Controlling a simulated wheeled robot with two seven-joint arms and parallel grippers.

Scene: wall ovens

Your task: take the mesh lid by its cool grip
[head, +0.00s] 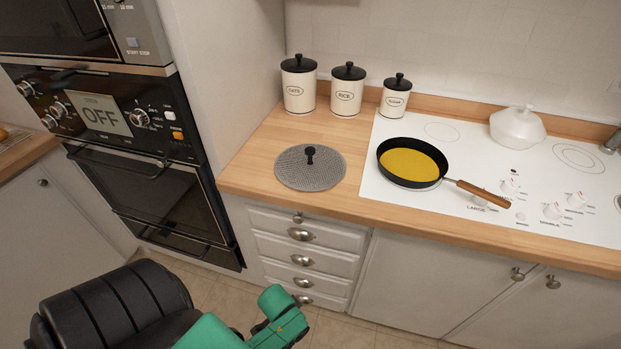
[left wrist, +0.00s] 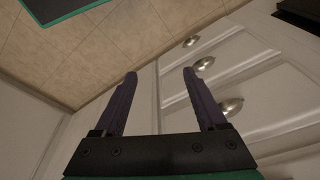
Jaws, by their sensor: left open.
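The mesh lid (head: 297,178) is a round grey mesh disc lying flat on the wooden counter, left of the white hob. Its cool grip (head: 310,154) is a small black upright knob at the middle. My left gripper (left wrist: 161,75) is open in the left wrist view, with nothing between its two dark fingers. That view looks onto white drawer fronts and floor tiles, and the lid is not in it. In the head view my green left arm is low in front of the drawers, below the counter and well apart from the lid. My right gripper is not in view.
A black pan (head: 398,178) with yellow contents sits on the hob (head: 450,211), right of the lid; its wooden handle points right. Several lidded canisters (head: 345,97) stand behind. The counter's front edge (head: 300,204) and drawer handles (head: 301,234) are below the lid. A wall oven (head: 140,170) is left.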

